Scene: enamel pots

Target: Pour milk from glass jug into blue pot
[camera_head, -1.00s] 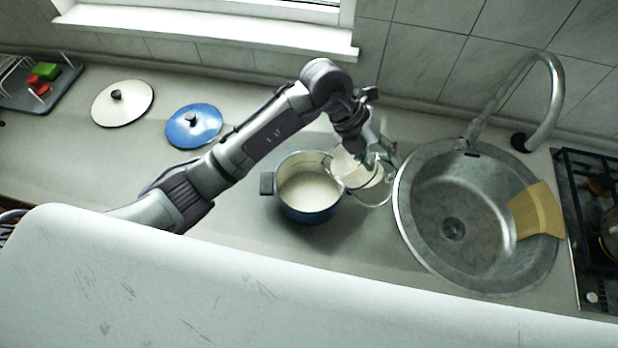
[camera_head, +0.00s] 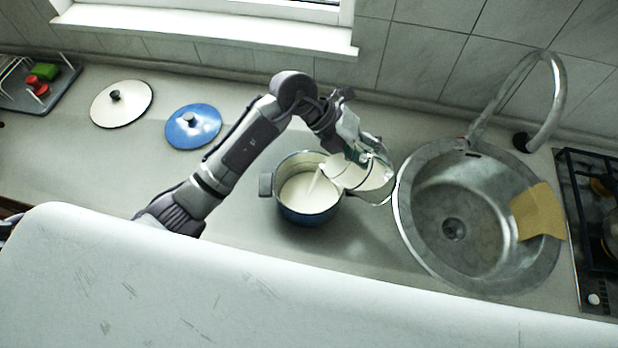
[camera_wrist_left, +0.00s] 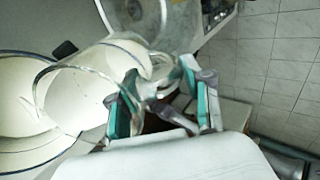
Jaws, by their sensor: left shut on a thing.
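The blue pot (camera_head: 309,217) stands on the counter left of the sink, with white milk (camera_head: 300,192) inside. The glass jug (camera_head: 372,182) is tilted to the left over the pot's right side. A white stream runs from its lip into the pot. Milk is still in the jug. My left gripper (camera_head: 362,154) is shut on the jug's handle. In the left wrist view, the gripper's green-padded fingers (camera_wrist_left: 160,105) are at the handle, and the jug (camera_wrist_left: 88,92) overlaps the pot (camera_wrist_left: 18,152). My right gripper is not in view.
A steel sink (camera_head: 425,265) with a tall faucet (camera_head: 553,95) is close on the right, a yellow cloth (camera_head: 537,212) over its edge. A white lid (camera_head: 128,110) and a blue lid (camera_head: 208,132) lie to the left. A stove (camera_head: 590,255) is at far right.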

